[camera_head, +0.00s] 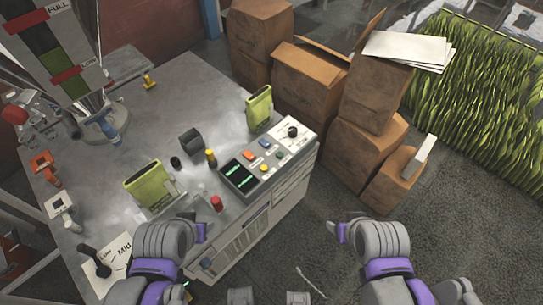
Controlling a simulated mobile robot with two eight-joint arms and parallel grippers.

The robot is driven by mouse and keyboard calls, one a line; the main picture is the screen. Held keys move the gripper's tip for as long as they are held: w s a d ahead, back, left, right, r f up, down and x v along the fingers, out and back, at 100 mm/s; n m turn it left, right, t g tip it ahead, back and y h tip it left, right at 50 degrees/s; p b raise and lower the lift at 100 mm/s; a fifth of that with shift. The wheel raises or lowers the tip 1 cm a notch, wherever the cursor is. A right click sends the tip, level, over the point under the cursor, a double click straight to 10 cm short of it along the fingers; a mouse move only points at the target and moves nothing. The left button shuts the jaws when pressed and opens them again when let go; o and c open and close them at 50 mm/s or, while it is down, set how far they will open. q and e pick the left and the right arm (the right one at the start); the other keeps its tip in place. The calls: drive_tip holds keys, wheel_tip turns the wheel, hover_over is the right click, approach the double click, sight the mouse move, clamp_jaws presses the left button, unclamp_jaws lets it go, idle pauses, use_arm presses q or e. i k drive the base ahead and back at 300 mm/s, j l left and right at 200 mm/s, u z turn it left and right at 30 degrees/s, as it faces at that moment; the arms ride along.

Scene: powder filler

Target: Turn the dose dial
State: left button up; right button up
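A black round dial (292,131) sits on a pale marked plate at the far right end of the control panel (240,179). The panel is on the right edge of the grey metal table. I cannot read the dial's setting. My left gripper (201,232) is at the table's near edge, below a red knob and well short of the dial. My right gripper (338,232) is over the floor to the right of the table, also apart from the dial. Both grippers are small here, and I cannot tell whether their fingers are open or shut.
Green pouches stand on the table (130,135), one behind the panel (259,110) and one left of it (153,188). Cardboard boxes (362,147) stand right of the table.

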sight(293, 131)
drive_tip(key=i+l+u, duration=0.15)
drive_tip(key=l+u, duration=0.15)
drive_tip(key=u, duration=0.15)
drive_tip(key=i+l+u, duration=0.15)
drive_tip(key=l+u, duration=0.6)
drive_tip(key=u, duration=0.15)
drive_tip(key=i, duration=0.05)
